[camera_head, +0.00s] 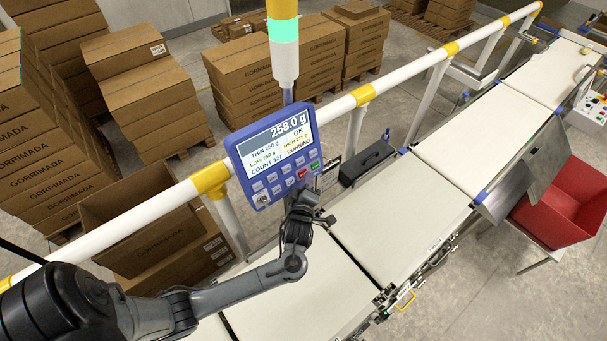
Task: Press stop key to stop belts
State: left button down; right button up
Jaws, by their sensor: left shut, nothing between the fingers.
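The blue control panel (233,160) is mounted at the white and yellow rail in the camera_head view. Its screen (272,145) reads 258.0 g, OK, COUNT 327 and RUNNING. Below the screen are rows of keys, with a red key (303,173) and a green key (314,167) at the lower right. The key labels are too small to read. My left gripper (304,197) is shut and empty, just below the panel's lower right part, close to the red key. I cannot tell whether it touches the panel. My right gripper is not in view.
White belts (398,222) run from bottom centre to upper right and look empty. A light tower (285,55) above the panel shows green. The rail (325,118) passes behind the panel. A red bin (560,205) stands at right; stacked cartons (155,100) fill the upper left.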

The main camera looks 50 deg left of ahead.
pick_arm(q)
jog(key=shift+a, duration=0.1)
dwell(0.4)
jog(key=shift+s+d+r, duration=0.1)
jog(key=shift+d+r, duration=0.15)
jog(key=shift+d, duration=0.55)
jog(key=d+r+p, duration=0.1)
jog(key=d+p, duration=0.1)
jog(key=d, duration=0.3)
jog(key=shift+s+d+r, duration=0.3)
jog(key=shift+s+d, duration=0.05)
jog(key=shift+d, duration=0.05)
dwell(0.3)
